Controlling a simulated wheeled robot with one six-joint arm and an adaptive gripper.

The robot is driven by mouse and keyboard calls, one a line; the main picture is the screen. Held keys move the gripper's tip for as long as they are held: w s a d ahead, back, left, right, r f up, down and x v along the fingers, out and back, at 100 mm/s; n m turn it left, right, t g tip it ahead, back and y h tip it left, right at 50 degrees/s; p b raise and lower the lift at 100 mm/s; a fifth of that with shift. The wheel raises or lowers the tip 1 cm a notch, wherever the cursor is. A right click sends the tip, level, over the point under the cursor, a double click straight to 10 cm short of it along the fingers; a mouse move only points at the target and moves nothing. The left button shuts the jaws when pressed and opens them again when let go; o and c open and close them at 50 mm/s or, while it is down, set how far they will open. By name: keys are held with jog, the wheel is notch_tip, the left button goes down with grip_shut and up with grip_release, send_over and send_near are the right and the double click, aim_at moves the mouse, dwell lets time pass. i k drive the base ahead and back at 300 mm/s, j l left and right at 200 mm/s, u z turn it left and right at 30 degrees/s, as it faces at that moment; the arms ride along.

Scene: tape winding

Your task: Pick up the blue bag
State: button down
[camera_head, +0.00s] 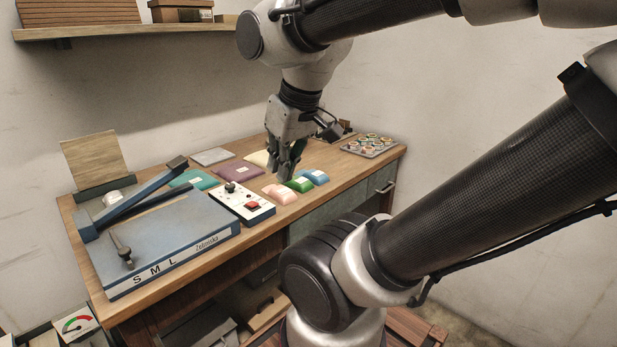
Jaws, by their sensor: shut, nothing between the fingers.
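The blue bag (316,177) lies near the front edge of the wooden desk (374,156), at the right end of a short row of small bags. The green bag (299,184) lies directly to its left, and a pink bag (281,194) lies left of that. My gripper (287,178) points down above the desk, shut and empty. In the picture its fingertips are just left of the green bag, a short way left of the blue bag. I cannot tell how high the fingertips are above the desk.
A white control box (243,206) with a red button and a blue winding machine (170,240) fill the desk's left part. Teal (190,179) and purple (238,171) bags lie behind. A tray of small round items (368,146) stands at the right. Desk between tray and blue bag is clear.

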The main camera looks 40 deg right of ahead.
aim_at(318, 179)
jog(key=i+l+z, duration=0.15)
jog(key=l, duration=0.25)
jog(key=l+z, duration=0.1)
jog(key=l, duration=0.3)
jog(key=i+l+z, duration=0.15)
jog(key=l, duration=0.25)
jog(key=i+l+z, duration=0.15)
jog(key=l, duration=0.2)
